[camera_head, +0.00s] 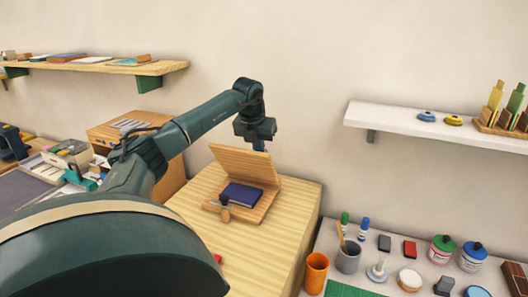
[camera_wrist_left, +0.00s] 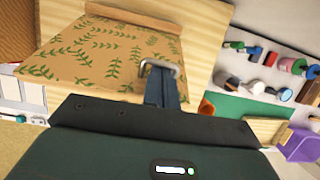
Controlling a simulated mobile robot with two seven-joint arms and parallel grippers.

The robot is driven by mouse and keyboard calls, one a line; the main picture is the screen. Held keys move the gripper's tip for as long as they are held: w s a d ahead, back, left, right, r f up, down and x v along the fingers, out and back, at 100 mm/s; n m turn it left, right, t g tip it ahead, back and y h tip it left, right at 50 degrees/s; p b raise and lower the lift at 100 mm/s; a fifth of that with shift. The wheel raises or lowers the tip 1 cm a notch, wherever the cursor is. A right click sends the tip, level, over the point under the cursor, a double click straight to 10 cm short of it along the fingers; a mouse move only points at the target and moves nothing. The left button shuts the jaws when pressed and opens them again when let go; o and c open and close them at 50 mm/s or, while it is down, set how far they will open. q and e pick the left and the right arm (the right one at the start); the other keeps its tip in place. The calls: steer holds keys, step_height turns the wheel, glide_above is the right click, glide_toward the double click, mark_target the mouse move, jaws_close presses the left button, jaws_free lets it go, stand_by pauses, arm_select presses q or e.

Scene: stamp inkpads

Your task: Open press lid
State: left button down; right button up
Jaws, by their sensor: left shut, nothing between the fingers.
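A wooden press stands on the light wood table. Its lid (camera_head: 240,165) is raised and tilted up at the back, clear of its base (camera_head: 262,210). A dark blue block (camera_head: 243,194) lies on the base. A dark knob or clamp (camera_head: 225,208) stands at the front edge. My left gripper (camera_head: 260,146) is at the lid's upper right edge, its tips partly hidden behind the lid. In the left wrist view, the shut fingers (camera_wrist_left: 160,78) are at a metal loop handle (camera_wrist_left: 160,66), beside a board with a green leaf pattern (camera_wrist_left: 105,52). Whether they touch is unclear. My right gripper is out of view.
A white table (camera_head: 330,236) on the right holds an orange cup (camera_head: 316,272), a grey cup (camera_head: 348,258) and several jars and stamps. A white shelf (camera_head: 400,118) and a wooden shelf (camera_head: 100,68) are on the wall. The wood table's front right (camera_head: 265,250) is clear.

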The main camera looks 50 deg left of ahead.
arm_select(q)
steer(key=shift+w+a+r, duration=0.15)
steer(key=shift+w+a, duration=0.1)
steer(key=shift+w, duration=0.2)
steer(key=shift+w+a+r, duration=0.2)
steer(key=shift+w+a, duration=0.1)
steer(key=shift+w, duration=0.05)
steer(key=w, duration=0.1)
steer(key=w+a+g, duration=0.1)
steer(key=w, duration=0.1)
steer(key=shift+w+a+r+h+p, duration=0.2)
steer(key=shift+a+r+h+p, duration=0.1)
steer(key=shift+a+r+h, duration=0.1)
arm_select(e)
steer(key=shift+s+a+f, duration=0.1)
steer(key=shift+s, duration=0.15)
arm_select(q)
steer(key=shift+w+a+r, duration=0.1)
steer(key=shift+w+r, duration=0.05)
